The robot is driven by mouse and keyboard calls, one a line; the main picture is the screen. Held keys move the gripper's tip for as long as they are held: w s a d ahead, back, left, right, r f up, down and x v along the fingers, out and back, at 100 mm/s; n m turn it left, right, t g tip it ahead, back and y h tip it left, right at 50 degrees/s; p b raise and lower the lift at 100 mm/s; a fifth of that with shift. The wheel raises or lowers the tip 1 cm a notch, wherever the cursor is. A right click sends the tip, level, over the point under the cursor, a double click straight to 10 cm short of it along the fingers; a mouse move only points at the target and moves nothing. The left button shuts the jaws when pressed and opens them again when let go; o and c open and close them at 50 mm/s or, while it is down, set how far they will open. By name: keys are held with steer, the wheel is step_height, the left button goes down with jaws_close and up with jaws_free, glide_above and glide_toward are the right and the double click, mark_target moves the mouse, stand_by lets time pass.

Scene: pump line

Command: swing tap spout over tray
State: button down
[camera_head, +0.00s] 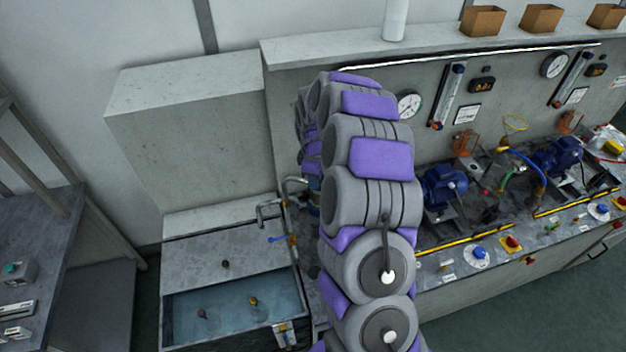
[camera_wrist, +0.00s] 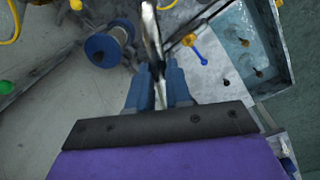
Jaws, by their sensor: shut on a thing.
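The metal tap spout (camera_wrist: 151,28) runs between the two blue fingers of my gripper (camera_wrist: 160,88) in the wrist view, and the gripper is shut on it. In the head view, bent metal piping, apparently the spout (camera_head: 267,210), shows left of my arm, near the right rim of a water-filled basin (camera_head: 176,325). My arm hides most of the tap there, and my gripper is hard to make out. A blue tap lever (camera_head: 279,239) sits just below the piping; it also shows in the wrist view (camera_wrist: 195,48). I cannot tell which surface is the tray.
Small knobbed items (camera_head: 253,301) show in the basin. A bench with blue pumps (camera_head: 444,187), gauges and hoses extends to the right. A grey side table (camera_head: 40,235) stands at the left. In the wrist view, a blue-rimmed cylinder (camera_wrist: 104,48) lies left of the fingers.

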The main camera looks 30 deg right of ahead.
steer(key=shift+w+d+r+n, duration=0.1)
steer(key=shift+w+r+n, duration=0.1)
steer(key=shift+w+n, duration=0.1)
steer(key=c, duration=1.1)
jaws_free()
steer(key=shift+f, duration=0.15)
steer(key=shift+o, duration=0.2)
step_height(320, 180, up, 17)
steer(key=s, duration=0.1)
steer(key=shift+a, duration=0.35)
steer(key=shift+b, duration=0.3)
